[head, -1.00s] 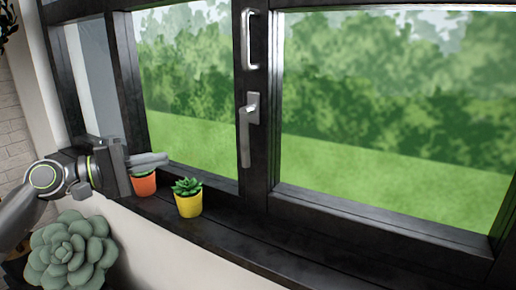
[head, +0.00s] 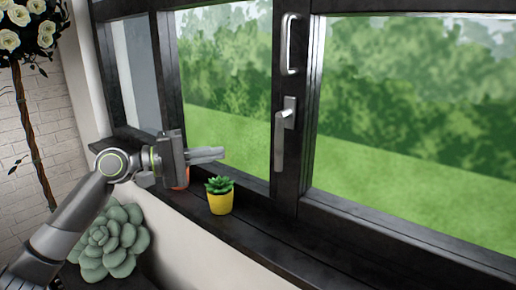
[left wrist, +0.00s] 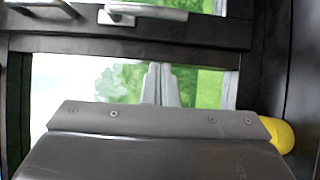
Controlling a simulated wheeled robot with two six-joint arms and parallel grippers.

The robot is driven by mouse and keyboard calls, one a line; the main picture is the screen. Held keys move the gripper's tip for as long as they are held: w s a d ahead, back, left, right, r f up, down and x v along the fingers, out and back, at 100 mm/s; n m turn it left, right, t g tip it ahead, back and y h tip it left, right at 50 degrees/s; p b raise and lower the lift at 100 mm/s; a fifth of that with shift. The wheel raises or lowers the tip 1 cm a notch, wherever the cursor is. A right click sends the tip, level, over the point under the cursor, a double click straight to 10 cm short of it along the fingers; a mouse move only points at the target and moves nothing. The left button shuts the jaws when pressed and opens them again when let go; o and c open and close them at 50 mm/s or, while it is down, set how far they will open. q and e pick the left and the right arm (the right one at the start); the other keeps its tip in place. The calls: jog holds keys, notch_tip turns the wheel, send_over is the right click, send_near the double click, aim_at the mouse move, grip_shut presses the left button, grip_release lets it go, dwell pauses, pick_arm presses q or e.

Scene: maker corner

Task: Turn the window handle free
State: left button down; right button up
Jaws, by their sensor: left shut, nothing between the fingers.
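The window handle (head: 280,142) is a grey lever on a small plate on the dark middle post of the window. It points straight down. My left gripper (head: 223,154) is shut and empty, in front of the left pane. Its fingertips point right, apart from the handle and a little to its left. In the left wrist view, the shut fingers (left wrist: 161,84) show against the glass, and the handle (left wrist: 150,12) lies across the top edge with its lever to the right. My right gripper is in neither view.
A yellow pot (head: 221,204) with a succulent stands on the dark sill (head: 262,236) just below my left fingertips. An orange pot (head: 182,181) is mostly hidden behind the gripper. A fixed pull bar (head: 291,45) sits above the handle. A large succulent (head: 112,243) stands lower left.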

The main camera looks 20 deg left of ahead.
pick_arm(q)
jog(key=w+d+p, duration=0.3)
jog(key=d+p, duration=0.1)
jog(key=d, duration=0.5)
jog(key=shift+w+d+p, duration=0.2)
jog(key=shift+d+p, duration=0.05)
jog(key=shift+p, duration=0.15)
